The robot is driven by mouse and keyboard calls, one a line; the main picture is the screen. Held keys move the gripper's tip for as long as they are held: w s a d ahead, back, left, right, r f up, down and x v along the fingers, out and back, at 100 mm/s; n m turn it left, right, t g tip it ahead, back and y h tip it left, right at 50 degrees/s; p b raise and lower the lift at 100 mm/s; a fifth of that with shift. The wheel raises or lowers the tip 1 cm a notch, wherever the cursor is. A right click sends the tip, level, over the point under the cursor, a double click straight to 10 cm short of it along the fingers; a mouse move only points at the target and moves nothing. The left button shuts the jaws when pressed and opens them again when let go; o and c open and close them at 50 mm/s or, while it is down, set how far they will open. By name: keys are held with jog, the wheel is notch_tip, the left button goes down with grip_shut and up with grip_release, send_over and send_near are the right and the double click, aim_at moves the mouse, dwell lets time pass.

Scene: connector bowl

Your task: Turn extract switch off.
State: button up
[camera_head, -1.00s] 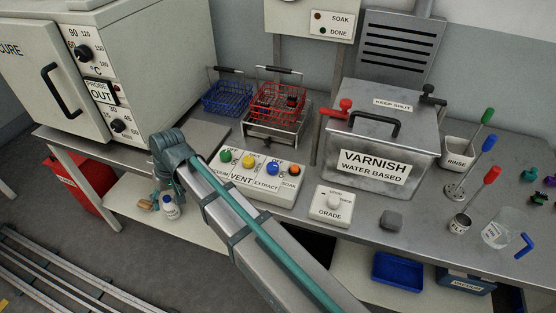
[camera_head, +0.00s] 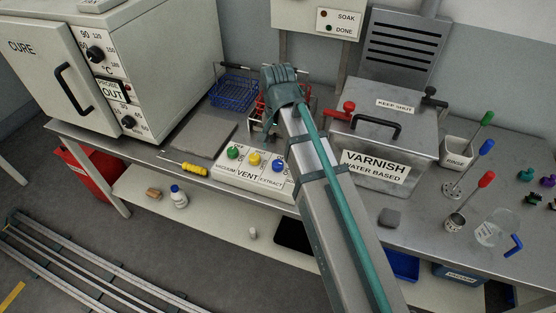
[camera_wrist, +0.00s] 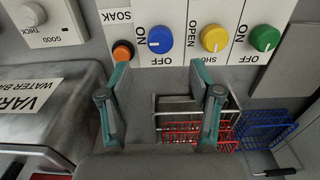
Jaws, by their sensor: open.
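The extract switch is a blue knob (camera_head: 278,166) on the white control panel (camera_head: 226,172), right of the yellow vent knob (camera_head: 254,159). In the wrist view the blue knob (camera_wrist: 160,39) shows upside down, with ON and OFF labels around it and a white pointer mark whose exact setting is hard to tell. My gripper (camera_wrist: 158,75) is open and empty. Its two teal fingertips frame the area just below the knob in the wrist view, apart from it. In the head view my arm hides the fingertips and the panel's right end.
The green knob (camera_head: 233,152) and the orange soak button (camera_wrist: 123,50) are on the same panel. A red basket (camera_wrist: 178,134) and a blue basket (camera_head: 234,95) stand behind it. The varnish tank (camera_head: 375,170) is to the right. A yellow screwdriver (camera_head: 193,169) lies left.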

aim_at(278, 163)
notch_tip(278, 163, down, 8)
jog(key=shift+f+p, duration=0.1)
jog(key=shift+p, duration=0.5)
jog(key=c, duration=1.1)
jog(key=shift+c, duration=0.2)
